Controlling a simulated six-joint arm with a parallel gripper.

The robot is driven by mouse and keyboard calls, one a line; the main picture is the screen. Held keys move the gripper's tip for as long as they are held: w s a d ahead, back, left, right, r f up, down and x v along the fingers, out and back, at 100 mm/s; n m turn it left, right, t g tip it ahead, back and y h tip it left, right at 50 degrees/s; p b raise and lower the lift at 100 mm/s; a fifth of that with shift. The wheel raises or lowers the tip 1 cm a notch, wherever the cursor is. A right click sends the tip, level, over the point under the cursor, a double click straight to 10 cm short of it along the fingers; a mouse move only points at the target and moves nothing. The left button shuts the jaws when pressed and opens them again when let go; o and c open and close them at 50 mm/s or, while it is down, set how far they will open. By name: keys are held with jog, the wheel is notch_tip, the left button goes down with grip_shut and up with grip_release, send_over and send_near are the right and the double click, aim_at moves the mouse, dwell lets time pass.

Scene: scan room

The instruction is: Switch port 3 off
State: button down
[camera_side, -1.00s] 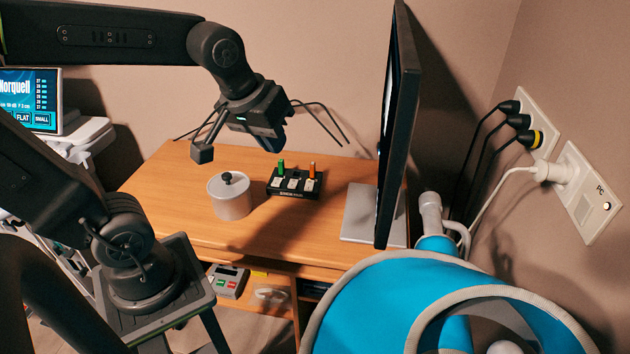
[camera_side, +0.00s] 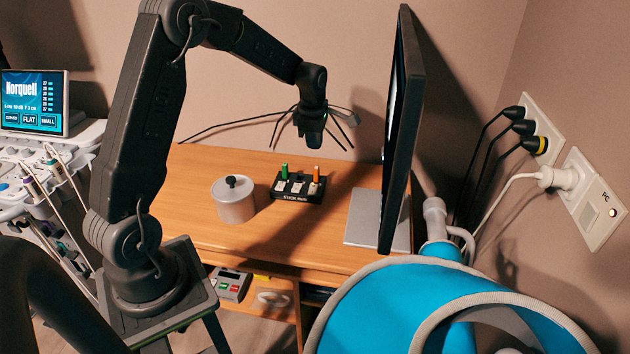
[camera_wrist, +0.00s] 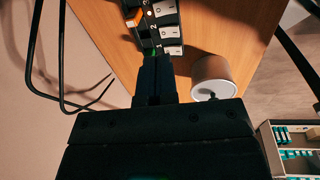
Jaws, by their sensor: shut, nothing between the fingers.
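The black stick hub (camera_side: 297,197) lies on the wooden desk, with a green stick (camera_side: 284,171) at its left and an orange stick (camera_side: 317,173) towards its right. White rocker switches line its top. In the wrist view the hub (camera_wrist: 147,30) is cut off by the top edge, with numbered white switches (camera_wrist: 169,32); the small digits are hard to read, so I cannot surely tell port 3's switch or its state. My gripper (camera_side: 314,144) is shut and empty, pointing down above the hub's right part. Its fingers (camera_wrist: 155,62) overlap the hub's near end in the wrist view.
A white lidded pot (camera_side: 234,204) stands left of the hub; it also shows in the wrist view (camera_wrist: 212,77). A monitor (camera_side: 400,130) on a grey stand (camera_side: 364,217) rises at the right. The wooden desk (camera_side: 225,165) is clear behind the pot.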

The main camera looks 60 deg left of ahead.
aim_at(314, 191)
jog(key=shift+w+a+f+n, duration=0.1)
jog(key=shift+a+f+n, duration=0.2)
jog(key=shift+f, duration=0.05)
jog(key=shift+f, duration=0.1)
jog(key=f, duration=0.9)
jog(key=w+a+f, duration=0.1)
jog(key=f, duration=0.3)
jog(key=shift+w+a+f, duration=0.1)
jog(key=shift+f, duration=0.25)
jog(key=shift+f, duration=0.3)
jog(key=shift+s+d+r, duration=0.1)
jog(key=shift+s+d, duration=0.5)
